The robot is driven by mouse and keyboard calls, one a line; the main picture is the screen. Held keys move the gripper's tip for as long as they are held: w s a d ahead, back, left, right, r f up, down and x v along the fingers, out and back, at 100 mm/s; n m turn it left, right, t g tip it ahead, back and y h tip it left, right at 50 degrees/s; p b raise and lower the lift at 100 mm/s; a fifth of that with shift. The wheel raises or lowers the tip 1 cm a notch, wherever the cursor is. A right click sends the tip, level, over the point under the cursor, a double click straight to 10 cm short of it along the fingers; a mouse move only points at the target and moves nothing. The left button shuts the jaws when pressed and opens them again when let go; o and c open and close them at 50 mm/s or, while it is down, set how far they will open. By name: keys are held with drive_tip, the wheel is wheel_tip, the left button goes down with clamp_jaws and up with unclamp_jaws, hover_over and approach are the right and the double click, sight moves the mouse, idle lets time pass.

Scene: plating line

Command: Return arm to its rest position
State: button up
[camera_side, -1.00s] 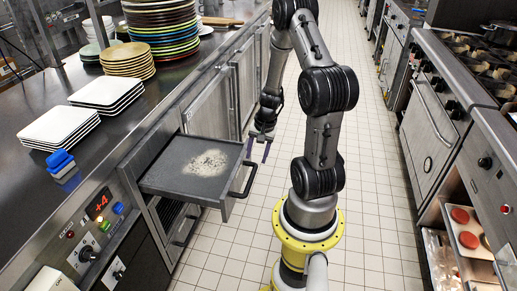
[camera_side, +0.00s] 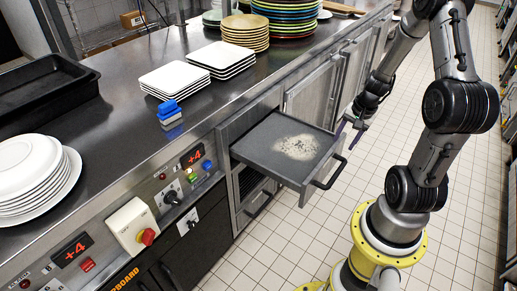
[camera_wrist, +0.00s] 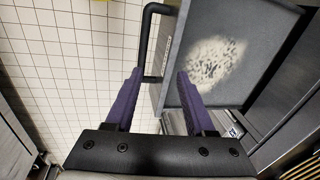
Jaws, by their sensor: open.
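My gripper (camera_side: 352,124) is beside the open drawer, near the far end of its black handle. Its two purple fingers show apart and empty in the wrist view (camera_wrist: 160,88). The drawer (camera_side: 262,155) is pulled out from under the counter, and a pale speckled patch (camera_side: 298,147) lies on its grey surface. In the wrist view the drawer (camera_wrist: 250,40) is just beyond the right finger, and its handle (camera_wrist: 149,45) shows beyond the fingertips. I cannot tell whether the gripper touches the drawer.
The steel counter (camera_side: 120,135) holds square white plates (camera_side: 221,57), stacked coloured plates (camera_side: 285,14), a blue block (camera_side: 169,108), round white plates (camera_side: 35,170) and a black tray (camera_side: 45,88). The handle (camera_side: 329,174) juts into the aisle. The tiled floor (camera_side: 280,240) beside it is clear.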

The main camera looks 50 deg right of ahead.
drive_tip(key=w+a+r+n+t, duration=0.1)
drive_tip(key=w+a+r+n, duration=0.25)
drive_tip(key=w+r, duration=0.2)
drive_tip(key=w+a+r+n+t, duration=0.1)
drive_tip(key=w+a+r+n, duration=0.1)
drive_tip(key=w+a+r, duration=0.4)
drive_tip(key=s+a+r+n+t, duration=0.1)
drive_tip(key=s+a+r+n, duration=0.15)
drive_tip(key=a+r, duration=0.35)
drive_tip(key=s+a+r+n+t, duration=0.1)
drive_tip(key=s+a+r+n, duration=0.1)
drive_tip(key=a+r+n, duration=0.3)
drive_tip(key=s+a+n, duration=0.4)
drive_tip(key=s+a, duration=0.1)
drive_tip(key=s, duration=0.7)
drive_tip(key=shift+s+r+g, duration=0.2)
drive_tip(key=shift+r+g, duration=0.1)
drive_tip(key=shift+g, duration=0.1)
